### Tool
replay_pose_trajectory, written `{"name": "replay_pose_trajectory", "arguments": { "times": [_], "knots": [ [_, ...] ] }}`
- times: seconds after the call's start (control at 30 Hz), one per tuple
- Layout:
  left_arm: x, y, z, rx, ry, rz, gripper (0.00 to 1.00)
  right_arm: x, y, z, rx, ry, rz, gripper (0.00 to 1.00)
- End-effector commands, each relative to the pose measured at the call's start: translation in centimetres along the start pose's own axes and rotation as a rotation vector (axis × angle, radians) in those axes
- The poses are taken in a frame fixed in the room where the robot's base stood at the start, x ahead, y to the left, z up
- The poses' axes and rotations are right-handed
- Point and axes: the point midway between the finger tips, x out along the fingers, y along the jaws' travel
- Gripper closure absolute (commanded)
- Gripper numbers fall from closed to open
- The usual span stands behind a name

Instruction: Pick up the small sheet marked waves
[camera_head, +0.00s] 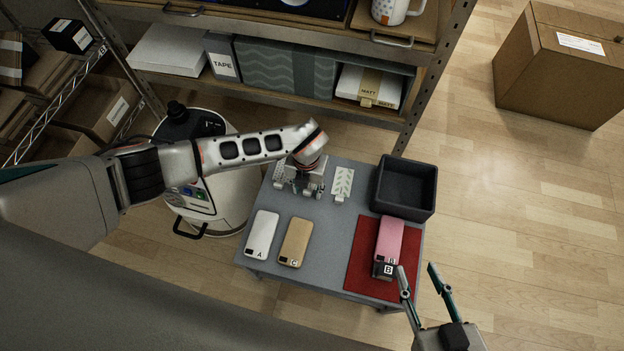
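My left gripper (306,190) points down over the far left part of the grey table (330,225). Its fingers are small and partly covered by its own body, so I cannot tell whether they are open or shut. A small pale sheet with a green leaf-like pattern (342,182) lies just right of it. Another small pale sheet with a speckled pattern (280,172) shows just left of it, partly hidden. I cannot make out a sheet marked waves; the area under the gripper is hidden. My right gripper (422,280) is open and empty near the table's front right corner.
A white case A (262,232) and tan case C (296,241) lie in front. A pink case B (389,240) lies on a red mat (362,260). A dark bin (405,188) stands at the back right. A shelf (270,93) rises behind.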

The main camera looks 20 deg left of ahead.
Motion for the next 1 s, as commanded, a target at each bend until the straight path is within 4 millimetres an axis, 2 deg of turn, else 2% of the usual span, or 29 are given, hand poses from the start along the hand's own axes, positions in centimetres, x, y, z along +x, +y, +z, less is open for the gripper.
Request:
{"name": "replay_pose_trajectory", "arguments": {
  "times": [0.1, 0.23, 0.5, 0.67, 0.77, 0.87, 0.9, 0.97, 1.0],
  "knots": [
    [-0.3, 0.0, 0.2, 0.0, -0.003, 0.0, 0.65, 0.0, 0.1, -0.3, 0.004, 0.006, 0.005, 0.65],
    [-0.3, 0.0, 0.1, 0.0, -0.003, 0.0, 0.9, -0.1, 0.1, -0.1, 0.004, -0.001, 0.006, 0.65],
    [-0.3, 0.0, 0.1, 0.0, -0.002, 0.0, 0.9, -0.1, 0.0, 1.0, -0.002, -0.023, 0.001, 0.65],
    [-0.9, 0.0, 0.2, 0.0, -0.005, 0.0, 0.9, -0.2, 0.1, 0.5, -0.013, -0.015, 0.001, 0.65],
    [-2.5, 0.0, 0.5, 0.0, -0.011, 0.0, 0.9, -0.3, 0.6, -0.3, -0.029, -0.004, 0.006, 0.65],
    [-4.9, 0.1, 0.8, 0.001, -0.019, 0.0, 0.9, -0.5, 1.2, -1.0, -0.051, 0.001, 0.017, 0.65],
    [-6.0, 0.1, 0.9, 0.0, -0.021, 0.0, 0.9, -0.6, 1.6, -0.7, -0.061, -0.009, 0.024, 0.65],
    [-7.8, 0.1, 0.9, 0.001, -0.023, 0.001, 0.9, -1.1, 2.3, 1.9, -0.081, -0.068, 0.034, 0.65],
    [-9.0, 0.0, 1.0, 0.002, -0.024, 0.0, 0.9, -1.4, 2.7, 2.4, -0.094, -0.084, 0.04, 0.65]
  ]
}}
